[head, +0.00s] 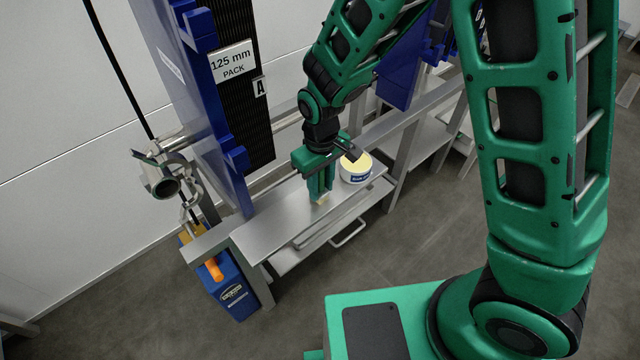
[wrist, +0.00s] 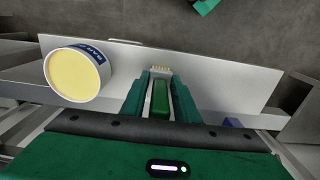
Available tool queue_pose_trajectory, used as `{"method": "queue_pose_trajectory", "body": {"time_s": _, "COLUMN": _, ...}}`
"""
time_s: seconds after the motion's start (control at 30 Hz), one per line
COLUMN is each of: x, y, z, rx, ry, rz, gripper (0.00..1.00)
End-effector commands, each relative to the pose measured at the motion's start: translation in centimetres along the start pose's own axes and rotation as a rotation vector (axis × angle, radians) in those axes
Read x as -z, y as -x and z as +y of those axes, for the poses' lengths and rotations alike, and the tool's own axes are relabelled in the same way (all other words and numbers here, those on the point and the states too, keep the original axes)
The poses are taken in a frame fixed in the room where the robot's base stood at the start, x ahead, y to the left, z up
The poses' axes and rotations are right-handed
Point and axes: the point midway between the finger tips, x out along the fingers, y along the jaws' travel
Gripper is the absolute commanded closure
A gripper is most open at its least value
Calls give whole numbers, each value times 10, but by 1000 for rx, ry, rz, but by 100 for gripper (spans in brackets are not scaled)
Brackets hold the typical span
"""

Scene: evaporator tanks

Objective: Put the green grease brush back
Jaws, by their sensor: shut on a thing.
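My gripper (head: 321,192) points down over the steel shelf (head: 270,232) beside the blue column. In the wrist view its two fingers (wrist: 160,95) are shut on the green grease brush (wrist: 160,100), with the green handle between them and pale bristles (wrist: 160,69) showing past the fingertips. In the head view the fingers hide most of the brush, and only a pale tip shows below them. The bristles are close to the shelf top; I cannot tell whether they touch it. A tub of yellow grease (head: 356,167) stands on the shelf just right of my gripper; it also shows in the wrist view (wrist: 75,75).
A metal clamp fitting (head: 165,180) is at left. The shelf's left part is clear.

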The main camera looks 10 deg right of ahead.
Motion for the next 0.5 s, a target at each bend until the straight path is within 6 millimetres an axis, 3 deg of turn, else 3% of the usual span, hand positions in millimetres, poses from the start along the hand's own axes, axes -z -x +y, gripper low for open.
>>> {"method": "queue_pose_trajectory", "body": {"time_s": 0.23, "x": 0, "y": 0, "z": 0, "rx": 0, "ry": 0, "rz": 2, "gripper": 95}}
{"method": "queue_pose_trajectory", "body": {"time_s": 0.27, "x": 0, "y": 0, "z": 0, "rx": 0, "ry": 0, "rz": 2, "gripper": 70}}
{"method": "queue_pose_trajectory", "body": {"time_s": 0.33, "x": 1, "y": 0, "z": 0, "rx": 0, "ry": 0, "rz": 2, "gripper": 54}}
{"method": "queue_pose_trajectory", "body": {"time_s": 0.5, "x": 1, "y": 0, "z": 0, "rx": 0, "ry": 0, "rz": 2, "gripper": 54}}
